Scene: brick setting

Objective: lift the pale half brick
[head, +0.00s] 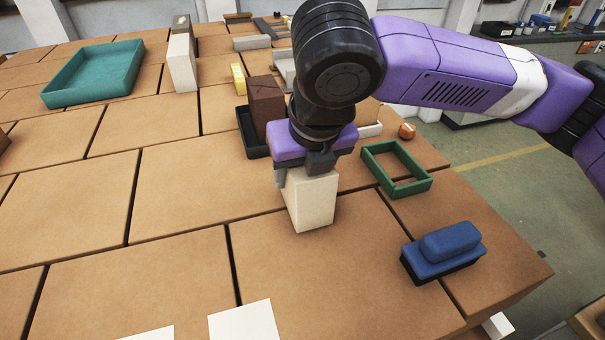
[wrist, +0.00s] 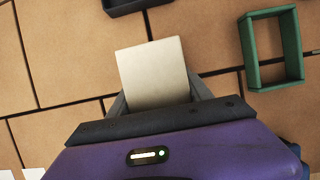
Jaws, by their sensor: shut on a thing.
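The pale half brick (head: 310,203) is a cream block below my gripper (head: 307,174) in the head view. My gripper points down and is shut on its upper part, with a finger on each side. In the wrist view the pale half brick (wrist: 153,72) shows its flat top between the dark fingers of my gripper (wrist: 160,100). The head view does not clearly tell whether its underside touches the tiled surface (head: 180,210).
A green open frame (head: 417,184) and a blue brush-like block (head: 445,247) lie to the right. A dark tray (head: 248,132) with a brown brick (head: 266,103) stands behind. A teal tray (head: 65,98) is at far left. Pale sheets (head: 245,322) lie at the front.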

